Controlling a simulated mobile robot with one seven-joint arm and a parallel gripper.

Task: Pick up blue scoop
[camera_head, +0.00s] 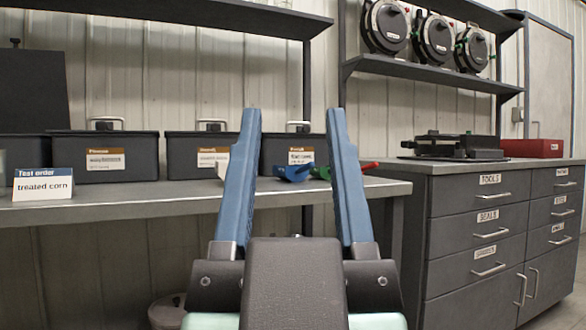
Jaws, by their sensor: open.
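The blue scoop (293,173) lies on the grey bench near its right end, in front of a dark bin. It shows between my two fingers and is small in the view. A green scoop (321,173) sits just right of it, partly hidden by my right finger. A red handle (369,166) sticks out to the right of that finger. My gripper (293,112) has long blue fingers, spread wide apart and empty. It is nearer the camera than the bench, with the blue scoop seen through the gap.
Dark labelled bins (104,172) stand along the bench (140,209), with a "treated corn" card (43,184) at left. A grey drawer cabinet (478,254) stands at right, carrying a black device (452,147) and a red box (532,149). A shelf (430,74) holds round units above.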

